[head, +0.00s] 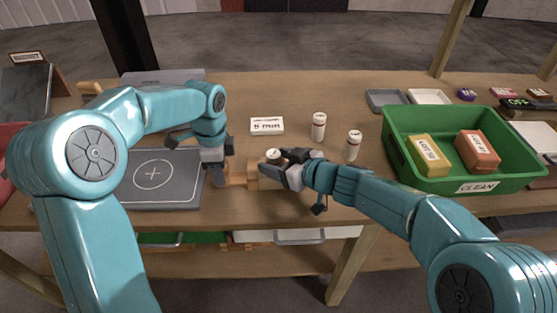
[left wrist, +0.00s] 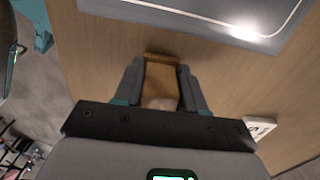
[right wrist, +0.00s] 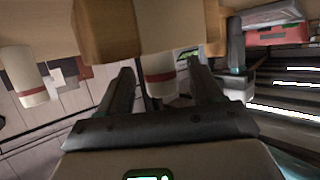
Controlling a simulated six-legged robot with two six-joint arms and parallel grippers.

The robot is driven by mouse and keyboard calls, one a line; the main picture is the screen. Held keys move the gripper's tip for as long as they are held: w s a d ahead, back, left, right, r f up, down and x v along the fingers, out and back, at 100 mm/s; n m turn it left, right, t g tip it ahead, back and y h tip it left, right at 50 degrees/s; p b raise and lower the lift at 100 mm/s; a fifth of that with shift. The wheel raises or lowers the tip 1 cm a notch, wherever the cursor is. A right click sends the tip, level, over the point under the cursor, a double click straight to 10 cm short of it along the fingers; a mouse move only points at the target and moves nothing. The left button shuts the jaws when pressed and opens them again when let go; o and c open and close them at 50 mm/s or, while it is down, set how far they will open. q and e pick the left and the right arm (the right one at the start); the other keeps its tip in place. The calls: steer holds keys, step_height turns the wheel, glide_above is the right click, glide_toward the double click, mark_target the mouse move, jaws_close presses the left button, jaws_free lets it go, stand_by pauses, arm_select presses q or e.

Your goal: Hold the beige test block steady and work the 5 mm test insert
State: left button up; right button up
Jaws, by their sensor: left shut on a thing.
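The beige test block (head: 253,176) is on the table's front part. My left gripper (head: 233,178) is shut on it from the left; the left wrist view shows the block (left wrist: 160,82) between both fingers. A white insert with a red band (head: 273,155) is at the block's right part; no size is readable on it. My right gripper (head: 287,166) reaches it from the right. In the right wrist view this insert (right wrist: 158,60) is between the fingers, with gaps on both sides, so the gripper is open. How deep the insert sits in the block is hidden.
Two other white inserts (head: 319,126) (head: 354,145) stand behind and right of my right gripper. A "5 mm" card (head: 267,125) stands behind the block. A grey plate with a circle (head: 153,195) is at left. A green "CLEAN" bin (head: 500,182) with two blocks is at right.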

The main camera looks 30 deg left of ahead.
steer(key=v, duration=1.2)
arm_select(q)
steer(key=o, duration=1.3)
